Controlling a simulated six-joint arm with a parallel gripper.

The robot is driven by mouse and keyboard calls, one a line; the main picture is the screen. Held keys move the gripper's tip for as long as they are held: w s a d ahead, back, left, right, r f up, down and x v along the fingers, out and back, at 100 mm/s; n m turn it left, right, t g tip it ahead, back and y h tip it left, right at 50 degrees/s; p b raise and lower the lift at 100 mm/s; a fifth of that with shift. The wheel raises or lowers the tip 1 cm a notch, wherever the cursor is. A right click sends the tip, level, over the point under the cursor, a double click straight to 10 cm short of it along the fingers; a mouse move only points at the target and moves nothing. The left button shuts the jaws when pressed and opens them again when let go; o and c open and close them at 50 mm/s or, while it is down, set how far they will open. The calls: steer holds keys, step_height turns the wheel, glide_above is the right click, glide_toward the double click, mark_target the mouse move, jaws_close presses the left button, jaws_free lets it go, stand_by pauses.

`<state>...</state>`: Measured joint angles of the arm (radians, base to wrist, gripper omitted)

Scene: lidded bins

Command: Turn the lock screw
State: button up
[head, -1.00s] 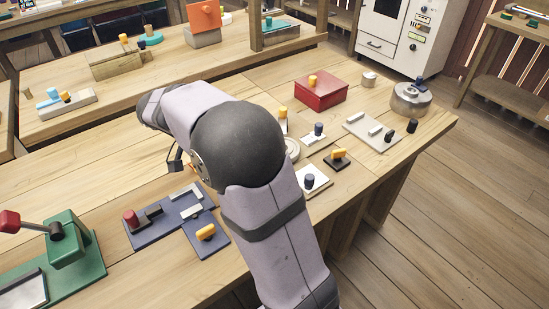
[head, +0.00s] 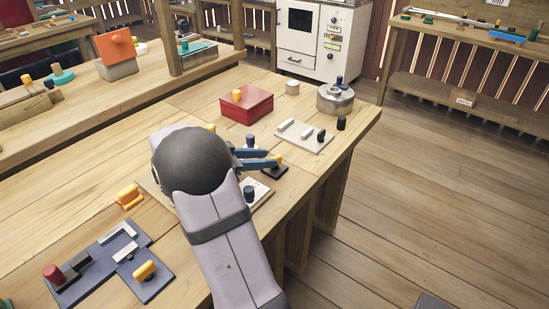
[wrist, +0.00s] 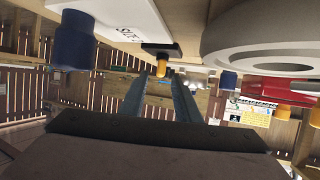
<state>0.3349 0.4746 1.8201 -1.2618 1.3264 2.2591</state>
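A yellow handle on a small black base (head: 275,172) stands on the wooden bench, and I cannot tell for sure that it is the lock screw. My gripper (head: 273,158) reaches toward it from the left, with two blue fingers spread apart. In the wrist view, which looks upside down, the yellow handle (wrist: 162,70) shows just beyond and between the fingertips (wrist: 165,83). The fingers look empty, and I cannot tell whether they touch it. My arm hides part of the bench around the gripper.
A dark blue knob (head: 249,192) on a white plate is close in front, and another blue knob (head: 250,140) is just behind the fingers. A red box (head: 246,104), a grey plate with pegs (head: 303,137) and a round metal pot (head: 335,99) stand farther back.

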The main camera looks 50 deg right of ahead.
mark_target(275, 157)
steer(key=shift+x, duration=2.3)
steer(key=shift+c, duration=0.3)
jaws_close()
